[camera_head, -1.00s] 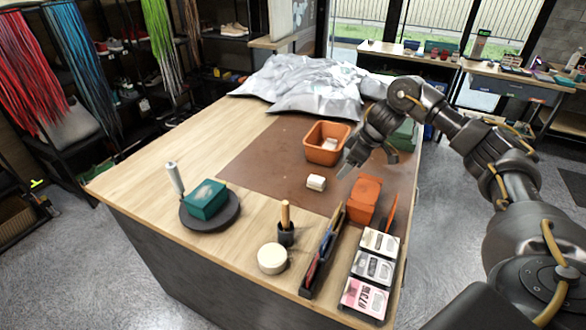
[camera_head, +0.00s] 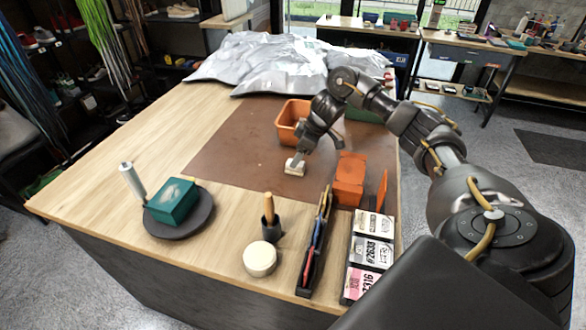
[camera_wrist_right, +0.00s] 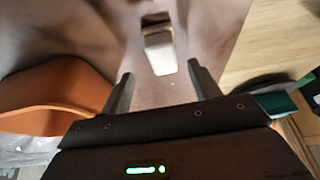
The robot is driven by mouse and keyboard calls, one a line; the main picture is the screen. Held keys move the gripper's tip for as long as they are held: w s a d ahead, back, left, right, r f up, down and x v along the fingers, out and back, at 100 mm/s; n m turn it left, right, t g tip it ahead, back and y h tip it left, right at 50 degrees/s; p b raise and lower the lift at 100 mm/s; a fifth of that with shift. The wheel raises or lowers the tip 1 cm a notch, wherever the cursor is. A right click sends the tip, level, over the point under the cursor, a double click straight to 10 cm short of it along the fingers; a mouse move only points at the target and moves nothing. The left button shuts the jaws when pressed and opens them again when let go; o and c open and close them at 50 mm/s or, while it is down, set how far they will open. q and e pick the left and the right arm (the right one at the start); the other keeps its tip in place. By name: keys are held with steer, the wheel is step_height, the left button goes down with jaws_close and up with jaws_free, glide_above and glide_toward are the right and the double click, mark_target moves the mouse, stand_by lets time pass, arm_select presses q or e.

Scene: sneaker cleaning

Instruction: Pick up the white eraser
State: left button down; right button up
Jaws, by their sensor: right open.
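The white eraser (camera_head: 294,168) lies on the brown mat (camera_head: 240,152) in the head view, in front of the orange bin. My right gripper (camera_head: 297,160) is just above it, pointing down, and partly covers it. In the right wrist view the eraser (camera_wrist_right: 160,50) shows as a pale block ahead of and between the two fingertips. The fingers of my right gripper (camera_wrist_right: 162,84) are apart with nothing between them. I cannot tell from the head view whether a finger touches the eraser. My left gripper is not in view.
The orange bin (camera_head: 291,122) stands just behind the eraser. An orange box (camera_head: 349,180) stands to its right. Nearer are a brush in a cup (camera_head: 269,218), a round white tin (camera_head: 260,259) and a teal box (camera_head: 173,200) on a dark disc. The mat's left part is clear.

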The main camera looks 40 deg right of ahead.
mark_target(300, 170)
steer(key=shift+s+d+r, duration=0.1)
steer(key=shift+s+r, duration=0.05)
steer(key=shift+s, duration=0.35)
steer(key=p+x, duration=0.1)
steer(key=x, duration=0.4)
steer(key=shift+p, duration=0.35)
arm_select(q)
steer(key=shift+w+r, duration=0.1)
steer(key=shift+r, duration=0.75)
arm_select(e)
steer(key=shift+r, duration=0.1)
steer(key=shift+s, duration=0.1)
steer(key=c, duration=1.2)
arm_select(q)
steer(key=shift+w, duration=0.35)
arm_select(e)
steer(key=shift+o, duration=0.2)
